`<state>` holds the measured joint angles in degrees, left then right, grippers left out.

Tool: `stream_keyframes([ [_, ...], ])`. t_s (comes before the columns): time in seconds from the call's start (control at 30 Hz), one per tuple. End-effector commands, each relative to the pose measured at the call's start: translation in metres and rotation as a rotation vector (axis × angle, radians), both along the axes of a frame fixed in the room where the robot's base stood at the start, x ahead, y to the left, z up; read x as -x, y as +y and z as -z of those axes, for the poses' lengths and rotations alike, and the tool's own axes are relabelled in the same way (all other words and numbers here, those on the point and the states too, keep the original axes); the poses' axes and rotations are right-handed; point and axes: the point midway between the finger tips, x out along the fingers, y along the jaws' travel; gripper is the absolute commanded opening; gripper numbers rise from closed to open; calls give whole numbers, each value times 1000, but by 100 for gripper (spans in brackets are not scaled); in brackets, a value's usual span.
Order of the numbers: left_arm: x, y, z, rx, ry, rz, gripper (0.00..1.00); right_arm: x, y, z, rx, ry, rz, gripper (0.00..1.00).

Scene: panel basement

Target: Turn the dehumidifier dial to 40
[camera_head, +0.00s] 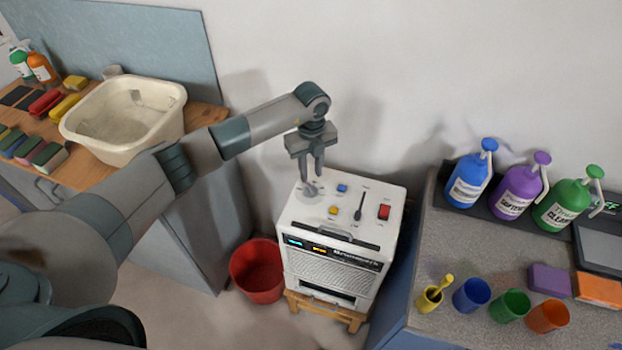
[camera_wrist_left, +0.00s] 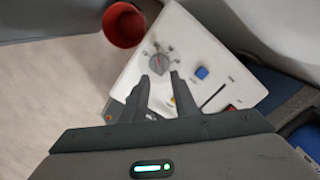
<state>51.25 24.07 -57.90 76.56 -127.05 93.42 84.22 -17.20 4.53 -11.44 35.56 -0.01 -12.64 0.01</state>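The white dehumidifier (camera_head: 335,272) stands on a low wooden stand between two counters. Its grey round dial (camera_head: 310,189) is at the back left of the top panel. The dial also shows in the left wrist view (camera_wrist_left: 159,63), with small marks around it that are too small to read. My left gripper (camera_head: 312,178) points down just above the dial. In the wrist view its two fingers (camera_wrist_left: 160,85) are apart, with a gap between the tips and nothing held. I cannot tell whether a finger touches the dial. My right gripper is in neither view.
The panel also has a blue button (camera_head: 342,188), a yellow button (camera_head: 333,210), a black lever (camera_head: 360,207) and a red switch (camera_head: 384,212). A red bucket (camera_head: 258,270) stands left of the unit. The right counter (camera_head: 450,240) holds bottles and cups.

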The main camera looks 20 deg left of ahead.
Motion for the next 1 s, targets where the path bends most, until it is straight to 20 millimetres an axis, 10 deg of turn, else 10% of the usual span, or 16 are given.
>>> stream_keyframes([
  [0.33,0,0,50,-1,2,-1,27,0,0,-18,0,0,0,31],
  [0.8,0,0,61,-1,-1,0,27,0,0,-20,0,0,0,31],
  [1.0,0,0,61,-1,-1,0,0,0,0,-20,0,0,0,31],
])
